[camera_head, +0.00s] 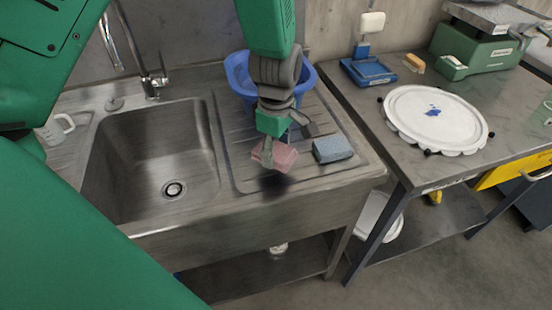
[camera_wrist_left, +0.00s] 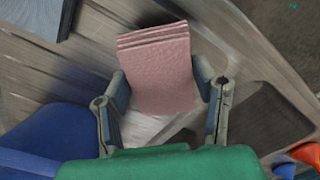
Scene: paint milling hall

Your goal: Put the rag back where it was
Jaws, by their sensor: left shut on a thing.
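The rag (camera_head: 281,158) is a pink folded cloth. In the left wrist view the rag (camera_wrist_left: 158,65) shows its stacked folds between the fingers. My left gripper (camera_head: 271,143) is shut on the rag, over the ribbed steel drainboard (camera_head: 232,160) beside the sink basin. A dark shadow lies on the drainboard below the rag, which appears to hang a little above it. The left fingers (camera_wrist_left: 165,95) stand on both sides of the cloth in the wrist view. My right gripper is not in view.
A blue-grey sponge (camera_head: 332,149) lies right of the rag. A blue basin (camera_head: 238,72) stands behind the gripper. The sink (camera_head: 155,150) is empty, with a tap (camera_head: 155,82) behind. A white round lid (camera_head: 434,115) lies on the right table. The drainboard's front part is clear.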

